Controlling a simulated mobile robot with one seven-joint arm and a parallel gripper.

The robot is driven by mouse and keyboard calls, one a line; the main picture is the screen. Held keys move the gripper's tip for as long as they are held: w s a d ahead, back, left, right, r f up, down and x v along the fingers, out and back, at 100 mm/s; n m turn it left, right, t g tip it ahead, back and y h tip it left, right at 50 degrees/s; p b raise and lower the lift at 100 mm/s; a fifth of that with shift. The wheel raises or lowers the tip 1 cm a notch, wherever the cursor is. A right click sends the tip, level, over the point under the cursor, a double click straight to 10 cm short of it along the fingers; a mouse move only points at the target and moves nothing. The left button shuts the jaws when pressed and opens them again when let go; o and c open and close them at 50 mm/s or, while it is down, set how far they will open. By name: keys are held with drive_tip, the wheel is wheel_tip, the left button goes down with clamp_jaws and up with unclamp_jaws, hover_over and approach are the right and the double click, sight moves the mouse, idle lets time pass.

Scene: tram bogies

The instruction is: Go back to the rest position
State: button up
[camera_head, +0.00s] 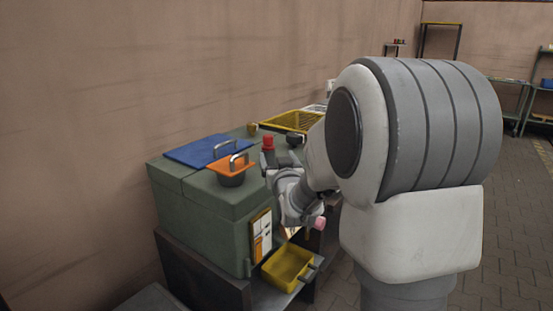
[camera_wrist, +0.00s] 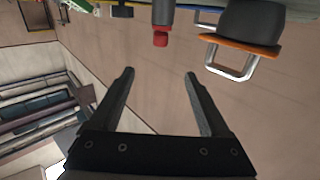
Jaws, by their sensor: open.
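My gripper (camera_wrist: 160,77) is open in the wrist view, with two dark fingers spread apart and nothing between them. The wall lies behind the fingers in that view. In the head view my arm reaches over the right side of the green cabinet (camera_head: 208,235), and I cannot make out the fingers there. A dark pot with an orange top and a metal handle (camera_head: 232,168) stands on the cabinet; it also shows inverted at the wrist view's upper right (camera_wrist: 250,27). A red-capped grey piece (camera_head: 268,143) is near my arm and shows in the wrist view (camera_wrist: 160,38), apart from the fingers.
A blue plate with a handle (camera_head: 197,151) lies on the cabinet top. A yellow mesh basket (camera_head: 291,121) is farther back. A yellow bin (camera_head: 287,267) is low in front of the cabinet. The wall (camera_head: 130,70) runs along the left. Paved floor (camera_head: 510,230) is open at right.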

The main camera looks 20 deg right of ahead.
drive_tip(key=s+a+f+n+g+y, duration=0.15)
drive_tip(key=s+a+g, duration=0.25)
drive_tip(key=s, duration=0.8)
drive_tip(key=s+a+f+g+y, duration=0.15)
drive_tip(key=s+a+g, duration=0.25)
drive_tip(key=s, duration=0.7)
drive_tip(key=s+a+f+n+g, duration=0.15)
drive_tip(key=s+a+g, duration=0.25)
drive_tip(key=s, duration=0.8)
wheel_tip(320, 180, up, 22)
drive_tip(key=p, duration=2.2)
drive_tip(key=shift+s+d+f+m, duration=0.2)
drive_tip(key=shift+d+m, duration=0.05)
drive_tip(key=shift+m, duration=0.15)
